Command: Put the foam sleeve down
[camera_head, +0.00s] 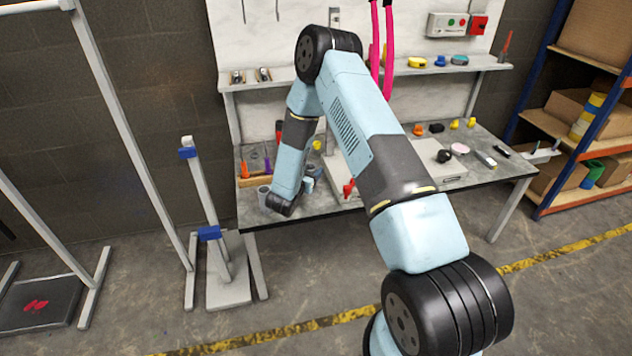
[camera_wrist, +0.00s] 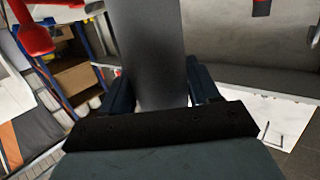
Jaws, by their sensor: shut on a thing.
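In the wrist view a smooth dark grey cylinder, which I take to be the foam sleeve (camera_wrist: 148,45), stands between the two dark blue fingers of my gripper (camera_wrist: 160,85). The fingers are closed on its sides. The sleeve's upper end runs out of the picture, and its lower end is hidden behind the gripper body. In the head view my arm bends down over the left part of the workbench (camera_head: 330,206). There I cannot clearly make out my gripper or the held sleeve.
Small tools and coloured parts crowd the bench. A grey cylinder (camera_head: 264,196) shows at its left front. An upper shelf (camera_head: 405,72) spans the back. A stand with blue clamps (camera_head: 209,233) is close on the left; shelving with boxes (camera_head: 585,115) stands right. The foreground floor is open.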

